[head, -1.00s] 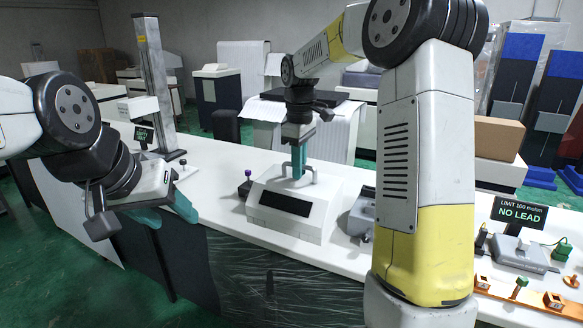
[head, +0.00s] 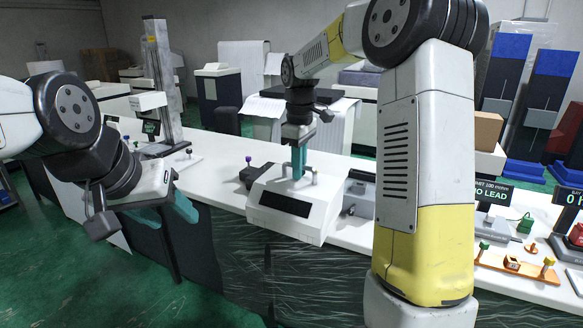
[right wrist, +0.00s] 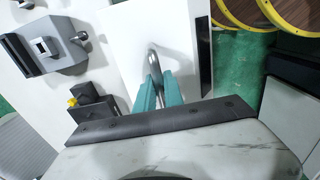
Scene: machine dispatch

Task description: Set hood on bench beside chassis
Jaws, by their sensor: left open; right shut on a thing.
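The hood (head: 297,207) is a white box with a dark front panel and a metal handle on top. My right gripper (head: 298,172) is shut on that handle from above; in the right wrist view its teal fingers (right wrist: 157,92) close on the handle. The hood is upright at the bench's front edge; I cannot tell whether its underside touches. A grey unit (head: 359,197), possibly the chassis, sits just right of the hood, partly hidden by my right arm. It seems to show in the right wrist view (right wrist: 62,58). My left gripper (head: 168,214) is open and empty, before the bench's front.
The white bench (head: 215,160) has free room left of the hood. A small dark block with a purple knob (head: 248,172) is close behind the hood's left side. A column stand (head: 163,90) is further left. An orange fixture (head: 512,266) and display units are at right.

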